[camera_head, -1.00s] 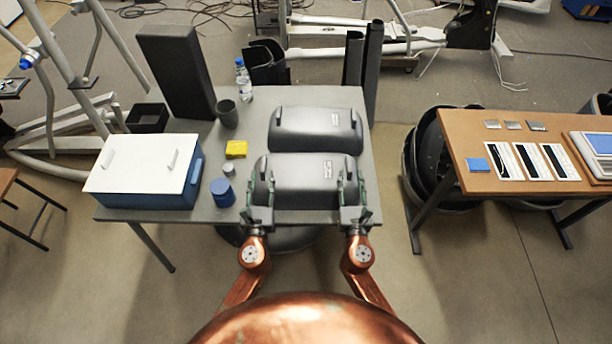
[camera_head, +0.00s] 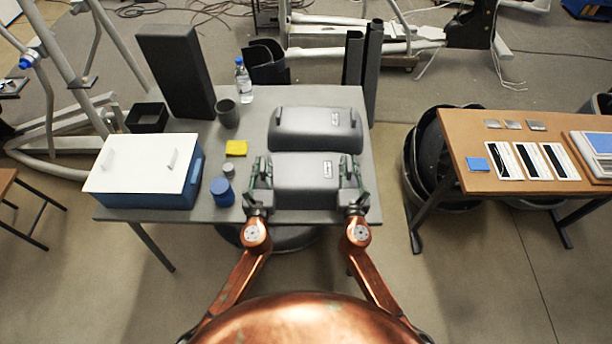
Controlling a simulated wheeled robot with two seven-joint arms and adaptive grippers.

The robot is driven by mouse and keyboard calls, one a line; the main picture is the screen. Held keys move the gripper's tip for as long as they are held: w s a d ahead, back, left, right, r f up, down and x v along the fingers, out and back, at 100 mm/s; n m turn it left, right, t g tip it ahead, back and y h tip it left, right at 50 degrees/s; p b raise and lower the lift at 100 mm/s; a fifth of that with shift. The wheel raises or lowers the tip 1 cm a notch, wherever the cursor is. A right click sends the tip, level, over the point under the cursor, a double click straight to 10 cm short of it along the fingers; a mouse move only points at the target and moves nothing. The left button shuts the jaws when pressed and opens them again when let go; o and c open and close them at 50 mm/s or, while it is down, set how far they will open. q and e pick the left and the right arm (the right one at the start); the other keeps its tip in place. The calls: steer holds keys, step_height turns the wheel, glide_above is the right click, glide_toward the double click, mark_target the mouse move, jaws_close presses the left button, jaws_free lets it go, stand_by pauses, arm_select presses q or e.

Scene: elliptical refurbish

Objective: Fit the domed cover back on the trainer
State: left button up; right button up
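Two grey domed covers lie on the grey table. The near cover (camera_head: 306,174) has a small label on its right part, and its ends are partly hidden by my grippers. The far cover (camera_head: 312,124) lies just behind it, with a handle at each end. My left gripper (camera_head: 261,170) is at the left end of the near cover, its fingers apart around the handle area. My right gripper (camera_head: 350,170) is at the right end in the same way. Whether the fingers touch the handles is too small to tell. The trainer is not clearly identifiable here.
Left of the covers stand a blue box with white lid (camera_head: 145,165), a blue jar (camera_head: 222,192), a yellow pad (camera_head: 236,148), a dark cup (camera_head: 227,113) and a bottle (camera_head: 243,80). A wooden table (camera_head: 455,140) stands right, across a floor gap.

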arm_select(q)
jaws_close()
arm_select(e)
jaws_close()
arm_select(q)
steer(key=shift+r, duration=0.2)
arm_select(e)
steer(key=shift+r, duration=0.2)
